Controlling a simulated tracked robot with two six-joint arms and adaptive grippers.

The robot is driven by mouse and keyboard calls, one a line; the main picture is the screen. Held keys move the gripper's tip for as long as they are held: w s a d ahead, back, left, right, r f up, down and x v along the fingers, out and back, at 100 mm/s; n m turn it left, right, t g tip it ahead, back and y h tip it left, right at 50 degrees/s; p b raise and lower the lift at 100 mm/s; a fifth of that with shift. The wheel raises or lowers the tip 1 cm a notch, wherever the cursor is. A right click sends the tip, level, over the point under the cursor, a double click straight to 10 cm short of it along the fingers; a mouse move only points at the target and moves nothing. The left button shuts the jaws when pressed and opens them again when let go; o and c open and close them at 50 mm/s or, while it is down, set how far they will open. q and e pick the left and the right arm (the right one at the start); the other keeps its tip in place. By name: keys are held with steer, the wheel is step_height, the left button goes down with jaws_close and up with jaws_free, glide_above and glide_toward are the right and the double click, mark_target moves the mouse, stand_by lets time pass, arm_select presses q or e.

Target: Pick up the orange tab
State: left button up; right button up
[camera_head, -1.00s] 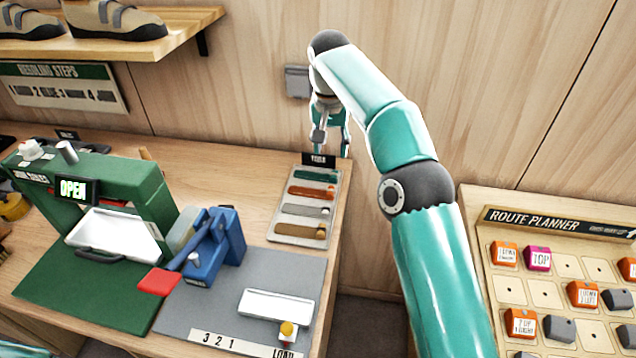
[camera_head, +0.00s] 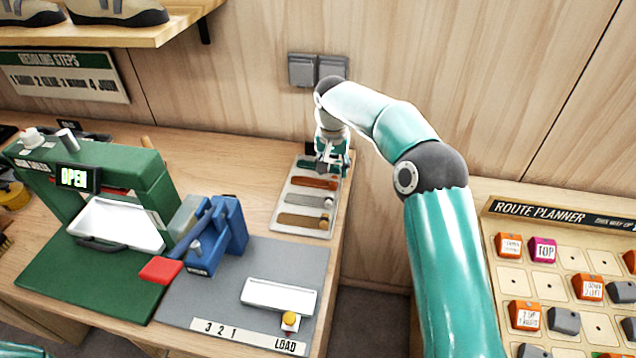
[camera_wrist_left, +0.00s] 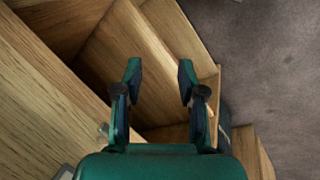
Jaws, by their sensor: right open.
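The orange tab (camera_head: 313,183) lies in the second slot from the back of a pale tray (camera_head: 276,226) on the workbench. A green tab (camera_head: 306,164) lies behind it, partly covered by my gripper; a grey tab (camera_head: 305,199) and a brown tab (camera_head: 300,220) lie in front. My right gripper (camera_head: 330,172) is open and empty over the tray's back right part, close to the orange tab's right end. I cannot tell whether it touches anything. My left gripper (camera_wrist_left: 160,72) is open and empty in the left wrist view, above wooden boards.
A blue lever press (camera_head: 217,240) and a green press (camera_head: 150,190) marked OPEN stand left of the tray. A white tray (camera_head: 279,295) lies on the grey mat. The route planner board (camera_head: 555,260) stands at right, beyond a gap. A wooden wall is behind.

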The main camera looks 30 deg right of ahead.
mark_target(333, 179)
steer(key=shift+w+d+f+p, duration=0.15)
steer(key=shift+f+p, duration=0.1)
steer(key=shift+f, duration=0.9)
steer(key=shift+w+d+f+p, duration=0.1)
steer(key=shift+d+f+p, duration=0.1)
steer(key=shift+f, duration=0.9)
jaws_close()
